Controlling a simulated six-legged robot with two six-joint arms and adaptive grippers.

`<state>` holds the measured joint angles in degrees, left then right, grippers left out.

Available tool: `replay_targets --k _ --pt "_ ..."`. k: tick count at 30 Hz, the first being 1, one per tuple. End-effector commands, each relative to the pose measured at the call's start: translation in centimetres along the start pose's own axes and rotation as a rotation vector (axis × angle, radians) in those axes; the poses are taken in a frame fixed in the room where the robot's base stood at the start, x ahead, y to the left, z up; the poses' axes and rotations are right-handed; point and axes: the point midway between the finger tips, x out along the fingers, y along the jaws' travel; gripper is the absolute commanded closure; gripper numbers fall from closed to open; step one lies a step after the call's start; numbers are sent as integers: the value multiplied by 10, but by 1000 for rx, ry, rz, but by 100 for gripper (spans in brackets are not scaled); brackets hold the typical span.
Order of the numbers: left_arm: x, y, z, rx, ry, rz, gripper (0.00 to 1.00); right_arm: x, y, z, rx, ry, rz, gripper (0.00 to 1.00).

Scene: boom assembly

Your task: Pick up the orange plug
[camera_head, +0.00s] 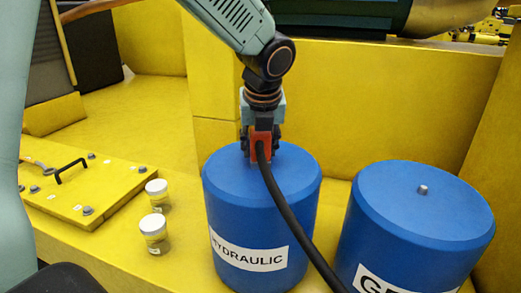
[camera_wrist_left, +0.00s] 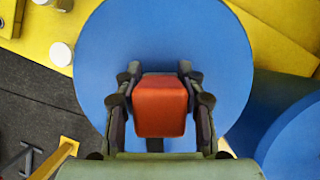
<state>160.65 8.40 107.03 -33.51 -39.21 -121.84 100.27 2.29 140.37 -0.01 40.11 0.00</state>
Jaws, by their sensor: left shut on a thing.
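The orange plug (camera_head: 262,147) is between the fingers of my left gripper (camera_head: 262,138), over the top of the blue drum labelled HYDRAULIC (camera_head: 262,215). A thick black hose (camera_head: 290,220) runs from the plug down to the lower right. In the left wrist view the plug (camera_wrist_left: 160,106) sits between both fingers of my left gripper (camera_wrist_left: 160,90), which is shut on it, with the blue drum top (camera_wrist_left: 160,35) behind. I cannot tell whether the plug touches the drum top. My right gripper is not in view.
A second blue drum (camera_head: 418,220) with a small grey stud on top stands to the right. Two small white-lidded jars (camera_head: 155,235) stand left of the HYDRAULIC drum. A yellow hatch with a black handle (camera_head: 75,170) lies further left. A yellow wall (camera_head: 380,100) rises behind.

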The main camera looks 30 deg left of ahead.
Motion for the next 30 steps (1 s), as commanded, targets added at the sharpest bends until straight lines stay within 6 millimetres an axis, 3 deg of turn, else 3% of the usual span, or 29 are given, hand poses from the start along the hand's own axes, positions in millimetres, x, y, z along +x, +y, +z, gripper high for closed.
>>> replay_targets --k 3,16,30 --pt "-1 0 1 0 -1 -1 100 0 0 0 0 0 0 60" --pt "-6 -1 4 -2 -6 -3 100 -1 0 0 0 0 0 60" --pt "-80 -1 34 -2 -7 -4 100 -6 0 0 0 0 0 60"
